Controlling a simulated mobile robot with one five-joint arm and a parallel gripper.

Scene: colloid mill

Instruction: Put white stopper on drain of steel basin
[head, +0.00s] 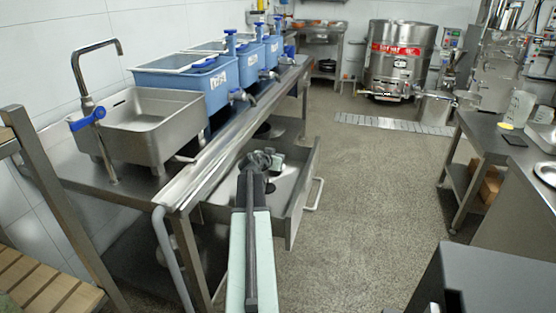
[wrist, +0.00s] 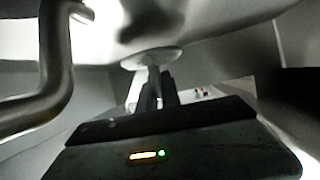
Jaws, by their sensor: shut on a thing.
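The white stopper (wrist: 152,58) shows in the wrist view as a pale disc with a short stem. My gripper (wrist: 157,86) is shut on that stem, with the disc beyond the fingertips. In the head view my gripper (head: 262,160) is over the open drawer, right of and lower than the steel basin; the stopper cannot be made out there. The steel basin (head: 150,123) stands on the left counter under a tap. Its floor shows in part, and I cannot clearly make out the drain.
The open steel drawer (head: 297,207) surrounds my gripper. A tap with a blue handle (head: 87,120) rises at the basin's left. Blue tubs (head: 195,84) stand behind the basin. A curved metal tube (wrist: 55,70) is close on the left in the wrist view. The aisle floor (head: 375,190) is clear.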

